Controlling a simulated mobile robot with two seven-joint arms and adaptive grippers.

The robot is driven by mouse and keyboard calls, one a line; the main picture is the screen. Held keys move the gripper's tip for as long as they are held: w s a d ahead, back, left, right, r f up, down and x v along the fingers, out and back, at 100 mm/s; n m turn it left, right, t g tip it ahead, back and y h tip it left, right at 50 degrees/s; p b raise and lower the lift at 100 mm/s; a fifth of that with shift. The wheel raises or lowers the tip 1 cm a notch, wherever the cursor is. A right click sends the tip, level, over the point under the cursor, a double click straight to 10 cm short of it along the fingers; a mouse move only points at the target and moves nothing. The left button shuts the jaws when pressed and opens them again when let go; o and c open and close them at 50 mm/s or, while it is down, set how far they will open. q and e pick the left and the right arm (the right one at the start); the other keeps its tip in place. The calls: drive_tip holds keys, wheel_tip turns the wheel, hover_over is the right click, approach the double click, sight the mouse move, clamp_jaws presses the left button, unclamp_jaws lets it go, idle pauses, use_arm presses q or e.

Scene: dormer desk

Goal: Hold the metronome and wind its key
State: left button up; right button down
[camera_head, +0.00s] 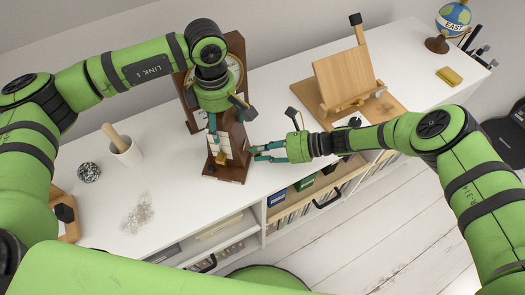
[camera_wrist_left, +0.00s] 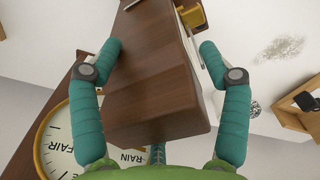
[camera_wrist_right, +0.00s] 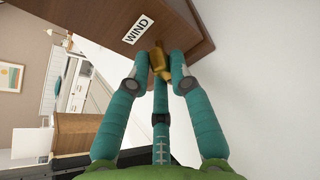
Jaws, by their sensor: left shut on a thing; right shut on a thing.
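The metronome (camera_head: 232,168), a tapered dark wood case with a pale front, stands upright near the front edge of the white desk. My left gripper (camera_head: 228,124) reaches down from above and is shut across its upper part. In the left wrist view its fingers lie on both sides of the wooden case (camera_wrist_left: 150,85). My right gripper (camera_head: 254,154) comes in from the right at the metronome's side. In the right wrist view its fingertips are shut on the brass key (camera_wrist_right: 158,64), beside a white "WIND" label (camera_wrist_right: 137,30). The fingers partly hide the key.
A barometer (camera_head: 237,70) in a wooden case stands close behind the metronome. A wooden book stand (camera_head: 344,78) is to the right, with a globe (camera_head: 453,18) and a yellow block (camera_head: 449,76) beyond. A mortar with pestle (camera_head: 126,152) and a wire ball (camera_head: 89,172) are left.

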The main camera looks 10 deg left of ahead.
drive_tip(key=m+g, duration=0.2)
drive_tip(key=m, duration=0.1)
drive_tip(key=shift+s+a+f+g+y, duration=0.1)
drive_tip(key=shift+a+g+y, duration=0.05)
drive_tip(key=shift+g+y, duration=0.2)
drive_tip(key=shift+m, duration=0.4)
drive_tip(key=c, duration=1.1)
unclamp_jaws()
drive_tip(key=shift+w+d+r, duration=0.2)
drive_tip(key=shift+w+d, duration=0.05)
drive_tip(key=shift+d, duration=0.2)
drive_tip(key=v, duration=1.1)
drive_tip(key=shift+s+d, duration=0.15)
drive_tip(key=shift+s, duration=0.05)
